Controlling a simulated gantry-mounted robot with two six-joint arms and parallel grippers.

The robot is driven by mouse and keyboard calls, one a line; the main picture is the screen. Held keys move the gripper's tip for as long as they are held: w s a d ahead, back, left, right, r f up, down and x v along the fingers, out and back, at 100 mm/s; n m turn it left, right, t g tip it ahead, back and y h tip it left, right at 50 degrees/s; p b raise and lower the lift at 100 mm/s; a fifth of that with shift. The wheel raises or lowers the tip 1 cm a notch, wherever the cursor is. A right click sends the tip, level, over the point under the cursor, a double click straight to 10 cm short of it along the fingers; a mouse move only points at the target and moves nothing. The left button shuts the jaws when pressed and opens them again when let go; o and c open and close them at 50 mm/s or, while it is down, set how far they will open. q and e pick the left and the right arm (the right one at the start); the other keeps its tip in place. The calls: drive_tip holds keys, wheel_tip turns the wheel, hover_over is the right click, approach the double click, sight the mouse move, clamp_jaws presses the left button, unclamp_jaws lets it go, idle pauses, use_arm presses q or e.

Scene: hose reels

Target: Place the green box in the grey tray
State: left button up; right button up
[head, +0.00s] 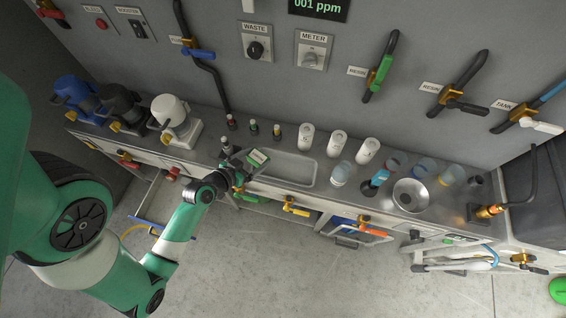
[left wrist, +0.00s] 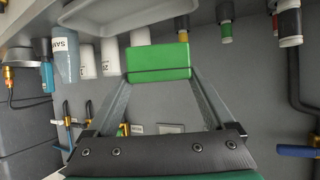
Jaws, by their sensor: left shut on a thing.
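The green box (head: 258,157) is small, with a pale label on its upper face in the head view. My left gripper (head: 248,162) is shut on it. In the left wrist view the box (left wrist: 158,56) sits between the two grey fingertips (left wrist: 160,76). The grey tray (head: 293,168) is a shallow, empty-looking rectangle set on the counter. In the head view the box overlaps the tray's left end; its height above it is hard to tell. The tray (left wrist: 125,14) also shows at the top of the left wrist view. My right gripper is not in view.
Several small dark bottles (head: 254,128) stand behind the tray's left end. White cylinders (head: 337,143) stand behind its right side, and a clear cup (head: 341,173) is at its right. A metal funnel (head: 410,195) is farther right. Valve handles (head: 295,208) stick out along the counter front.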

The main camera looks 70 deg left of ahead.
sight(263, 162)
use_arm(q)
drive_tip(key=w, duration=0.1)
drive_tip(key=w+f, duration=0.1)
drive_tip(key=w, duration=0.2)
drive_tip(key=shift+w+d+f, duration=0.15)
drive_tip(key=shift+d+f, duration=0.1)
drive_tip(key=shift+f, duration=0.1)
drive_tip(key=w+f+b, duration=0.1)
drive_tip(key=w+f, duration=0.1)
drive_tip(key=w+f+b, duration=0.2)
drive_tip(key=f, duration=0.1)
drive_tip(key=shift+d, duration=0.15)
drive_tip(key=shift+w+f, duration=0.15)
drive_tip(key=f+b, duration=0.1)
drive_tip(key=w+f+b, duration=0.1)
drive_tip(key=f, duration=0.1)
drive_tip(key=shift+f, duration=0.3)
drive_tip(key=shift+s+f, duration=0.15)
drive_tip(key=shift+f, duration=0.05)
